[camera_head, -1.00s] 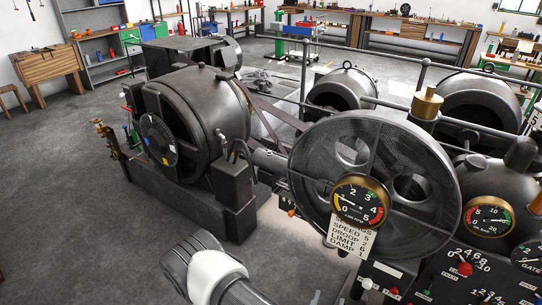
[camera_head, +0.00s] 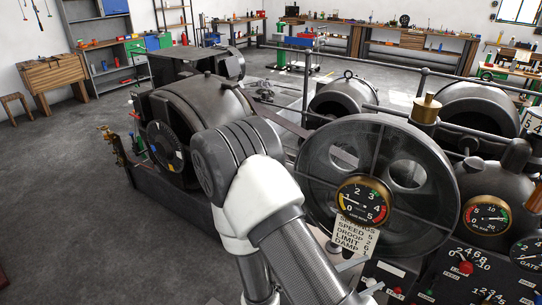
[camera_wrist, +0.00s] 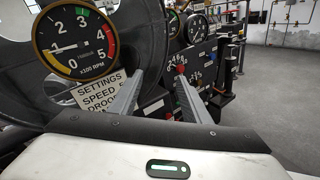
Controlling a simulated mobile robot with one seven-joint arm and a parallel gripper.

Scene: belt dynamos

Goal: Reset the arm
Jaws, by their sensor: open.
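My gripper (camera_wrist: 159,76) is open in the wrist view, with its two grey fingers apart and nothing between them. It faces the machine's control panel (camera_wrist: 197,62), with the round RPM gauge (camera_wrist: 75,42) and the settings card (camera_wrist: 100,95) to its left. In the head view my arm (camera_head: 262,195) is raised at the lower middle, in front of the dynamo (camera_head: 200,105) and left of the spoked wheel (camera_head: 435,200). The gripper itself is hard to make out there, near the bottom edge.
The RPM gauge (camera_head: 362,200) and settings card (camera_head: 354,234) are close to the arm. A brass oil gauge (camera_head: 487,216) and control panel (camera_head: 475,275) stand at right. Rails (camera_head: 365,65) cross behind the wheel. Open floor (camera_head: 60,190) lies at left.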

